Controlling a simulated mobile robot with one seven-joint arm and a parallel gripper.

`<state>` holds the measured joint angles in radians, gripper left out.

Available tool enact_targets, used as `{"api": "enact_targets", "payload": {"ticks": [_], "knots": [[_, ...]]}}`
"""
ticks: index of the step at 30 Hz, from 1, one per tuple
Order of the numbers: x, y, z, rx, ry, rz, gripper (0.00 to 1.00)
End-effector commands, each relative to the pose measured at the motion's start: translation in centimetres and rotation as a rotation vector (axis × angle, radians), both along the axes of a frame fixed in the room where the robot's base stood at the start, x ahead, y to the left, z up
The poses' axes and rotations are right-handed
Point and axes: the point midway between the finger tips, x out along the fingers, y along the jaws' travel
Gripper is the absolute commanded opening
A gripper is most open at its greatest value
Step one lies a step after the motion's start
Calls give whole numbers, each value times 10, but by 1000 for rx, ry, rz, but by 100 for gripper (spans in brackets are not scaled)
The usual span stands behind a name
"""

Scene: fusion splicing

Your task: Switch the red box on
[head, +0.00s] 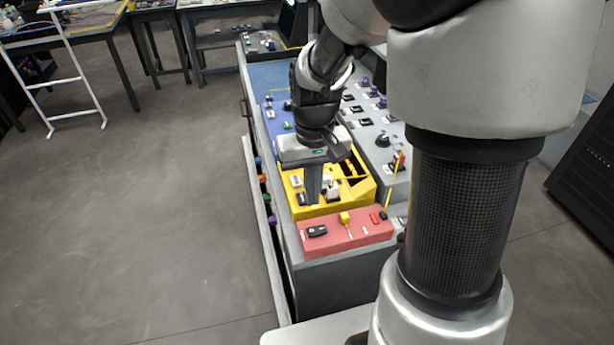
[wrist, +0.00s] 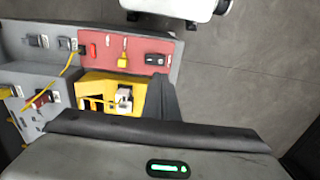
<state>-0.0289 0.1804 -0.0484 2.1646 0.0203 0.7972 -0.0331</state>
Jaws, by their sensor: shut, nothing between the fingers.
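The red box (head: 345,236) sits at the near end of the bench. A black rocker switch (head: 317,231) is on its left part, with a yellow plug (head: 345,218) near its middle and a small red part (head: 375,219) toward the right. In the wrist view the red box (wrist: 100,42) shows its black switch (wrist: 157,59) on the right. My gripper (head: 312,201) is shut and empty, pointing down over the left part of the yellow box, a little behind the red box. Its fingers (wrist: 160,80) appear just below the switch in the wrist view. The switch's position is too small to tell.
The yellow box (head: 353,192) with compartments stands directly behind the red box, and a blue box (head: 273,117) farther back. A grey panel (head: 376,135) with knobs and switches lies to the right. A yellow cable (head: 389,190) stands near the red box. Open floor lies left of the bench.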

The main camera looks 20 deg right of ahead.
Motion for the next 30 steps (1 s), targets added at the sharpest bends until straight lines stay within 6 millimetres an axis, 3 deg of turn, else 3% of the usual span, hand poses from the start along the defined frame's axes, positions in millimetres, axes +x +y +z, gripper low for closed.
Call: {"api": "enact_targets", "payload": {"ticks": [1, 6, 12, 18, 30], "knots": [[-1, 0, -15, 0, 5, 0, 0], [-1, 0, -51, 0, 5, 1, 0], [-1, 0, -82, 0, 4, 0, 0], [0, 1, -95, 0, 1, -1, 0], [0, 2, -100, 0, 0, 0, 0]]}}
